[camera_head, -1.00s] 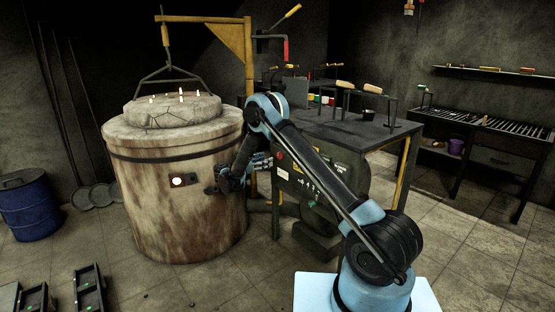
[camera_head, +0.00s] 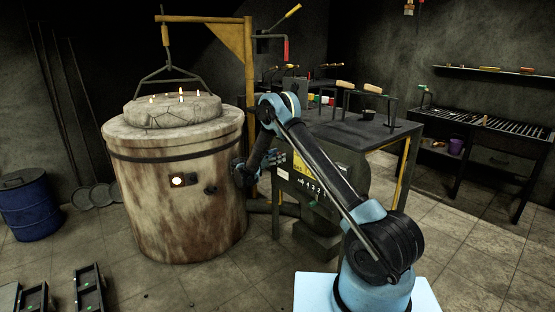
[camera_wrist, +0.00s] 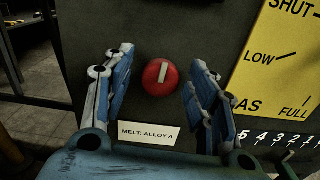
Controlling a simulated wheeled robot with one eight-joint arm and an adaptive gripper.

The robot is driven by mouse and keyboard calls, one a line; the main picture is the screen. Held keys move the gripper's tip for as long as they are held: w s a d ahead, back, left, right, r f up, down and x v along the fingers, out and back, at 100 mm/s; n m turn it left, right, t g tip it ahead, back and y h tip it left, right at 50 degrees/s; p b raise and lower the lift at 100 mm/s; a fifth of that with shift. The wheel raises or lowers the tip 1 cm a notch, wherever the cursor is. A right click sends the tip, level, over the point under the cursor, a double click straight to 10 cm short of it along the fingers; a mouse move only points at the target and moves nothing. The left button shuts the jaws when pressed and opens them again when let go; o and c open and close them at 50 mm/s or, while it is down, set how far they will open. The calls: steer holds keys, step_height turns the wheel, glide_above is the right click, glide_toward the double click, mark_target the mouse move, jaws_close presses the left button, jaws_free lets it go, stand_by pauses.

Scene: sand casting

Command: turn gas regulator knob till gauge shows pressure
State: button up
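A red round knob (camera_wrist: 160,76) with a pale upright bar is on a dark panel in the wrist view. My gripper (camera_wrist: 160,60) is open, with its blue fingers on either side of the knob in the picture; I see no clear contact. In the head view my gripper (camera_head: 241,168) is between the furnace and the dark bench cabinet. A yellow plate (camera_wrist: 282,65) marked SHUT, LOW and FULL is right of the knob. I cannot make out a pressure gauge.
A white label (camera_wrist: 149,137) reading "MELT: ALLOY A" is below the knob. The large round furnace (camera_head: 180,225) stands left of my gripper, with a lit round port (camera_head: 178,181) and a dark fitting (camera_head: 210,190). The bench (camera_head: 375,135) is behind my arm.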

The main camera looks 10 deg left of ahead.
steer(key=c, duration=0.8)
steer(key=shift+m, duration=0.3)
steer(key=shift+s+d+f+m, duration=0.1)
steer(key=shift+s+f+m, duration=0.05)
steer(key=shift+m, duration=3.6)
steer(key=shift+s+f+m, duration=0.1)
steer(key=shift+m, duration=3.65)
steer(key=o, duration=1)
